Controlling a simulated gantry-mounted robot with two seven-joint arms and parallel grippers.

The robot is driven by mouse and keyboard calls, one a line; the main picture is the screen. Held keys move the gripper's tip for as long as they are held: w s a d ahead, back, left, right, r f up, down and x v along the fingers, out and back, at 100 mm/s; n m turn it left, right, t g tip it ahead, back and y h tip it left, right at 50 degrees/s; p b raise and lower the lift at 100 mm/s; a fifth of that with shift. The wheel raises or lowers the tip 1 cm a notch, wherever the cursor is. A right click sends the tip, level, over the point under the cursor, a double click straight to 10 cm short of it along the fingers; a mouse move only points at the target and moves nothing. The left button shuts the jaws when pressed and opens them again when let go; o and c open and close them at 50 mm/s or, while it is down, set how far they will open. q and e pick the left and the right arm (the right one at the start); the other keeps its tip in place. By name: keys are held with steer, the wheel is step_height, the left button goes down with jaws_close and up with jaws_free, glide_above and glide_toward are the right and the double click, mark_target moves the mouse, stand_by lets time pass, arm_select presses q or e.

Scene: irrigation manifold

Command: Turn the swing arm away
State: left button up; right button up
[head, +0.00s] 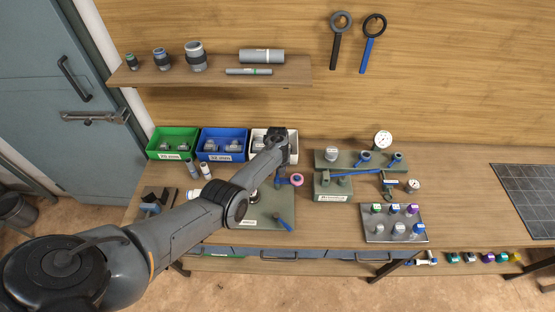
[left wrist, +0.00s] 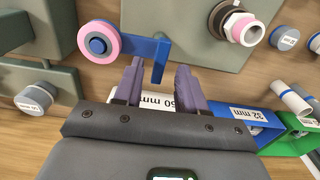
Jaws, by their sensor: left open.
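A short blue arm, which looks like the swing arm (left wrist: 130,47), has a pink-and-blue round piece (left wrist: 97,40) at one end and a bent blue tab at the other. In the head view the pink piece (head: 297,180) shows at the right edge of the grey-green board (head: 262,211). My left gripper (left wrist: 158,68) is open, its two fingers on either side of the blue tab. I cannot tell whether they touch it. In the head view my own left arm hides most of the gripper and part of the board. My right gripper is not in view.
A pipe fitting with a pink ring (left wrist: 238,24) stands close to the blue arm. Green (head: 172,156), blue (head: 221,157) and white (head: 262,157) bins line the back. A second fixture (head: 333,187) with a long blue bar and gauges stands to the right.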

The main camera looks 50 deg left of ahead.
arm_select(q)
step_height(320, 180, up, 9)
steer(key=p, duration=0.1)
stand_by(0.3)
stand_by(0.4)
